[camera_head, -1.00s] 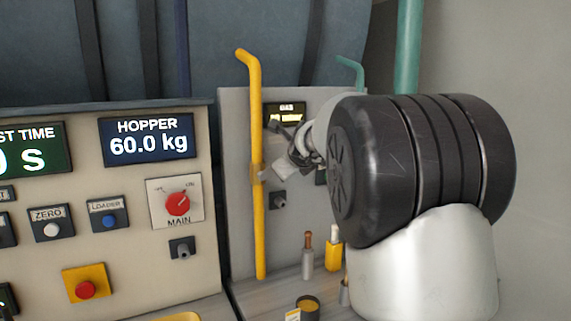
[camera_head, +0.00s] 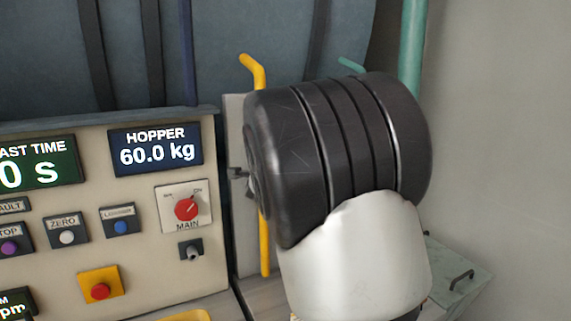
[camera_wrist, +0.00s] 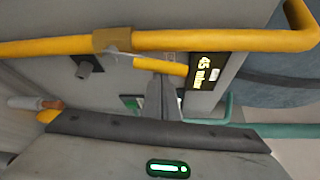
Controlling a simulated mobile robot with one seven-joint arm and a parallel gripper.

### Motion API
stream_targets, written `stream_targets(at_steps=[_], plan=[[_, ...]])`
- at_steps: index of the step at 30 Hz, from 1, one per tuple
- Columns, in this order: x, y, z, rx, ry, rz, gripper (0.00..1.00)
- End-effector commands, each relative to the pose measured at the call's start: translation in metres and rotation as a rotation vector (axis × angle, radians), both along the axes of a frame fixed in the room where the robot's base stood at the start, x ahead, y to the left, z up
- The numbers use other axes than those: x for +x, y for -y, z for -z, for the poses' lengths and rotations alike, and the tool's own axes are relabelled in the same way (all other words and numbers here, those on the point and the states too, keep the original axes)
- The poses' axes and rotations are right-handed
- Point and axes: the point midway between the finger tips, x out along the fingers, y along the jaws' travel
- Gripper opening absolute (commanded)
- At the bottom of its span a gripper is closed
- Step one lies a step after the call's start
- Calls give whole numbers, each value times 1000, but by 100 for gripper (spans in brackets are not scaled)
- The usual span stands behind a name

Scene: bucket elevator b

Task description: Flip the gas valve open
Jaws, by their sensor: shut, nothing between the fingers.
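The yellow gas pipe (camera_wrist: 220,40) crosses the top of the wrist view, with a brass-coloured valve body (camera_wrist: 112,40) on it. A yellow valve lever (camera_wrist: 162,66) lies beside the pipe, nearly parallel to it, slightly angled. My gripper (camera_wrist: 161,84) is shut and empty, its fingertips close to the lever; I cannot tell whether they touch it. The gas display (camera_wrist: 208,72) appears to read 45 mbar. In the head view the yellow pipe (camera_head: 265,262) shows above and below my arm, which hides the valve and display.
A control panel (camera_head: 235,290) edge stands left of the pipe, with a red MAIN knob (camera_head: 186,209) and a red button (camera_head: 100,291). A green pipe (camera_head: 412,50) runs at right. A dark knob (camera_wrist: 88,66) and a bottle (camera_wrist: 35,103) show in the wrist view.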

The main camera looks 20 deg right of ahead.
Motion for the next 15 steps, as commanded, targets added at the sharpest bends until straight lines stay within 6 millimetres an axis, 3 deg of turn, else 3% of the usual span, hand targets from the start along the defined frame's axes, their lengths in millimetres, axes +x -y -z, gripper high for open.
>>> stream_targets(at_steps=[15], plan=[[-3,-21,-1,-236,44,-6,0]])
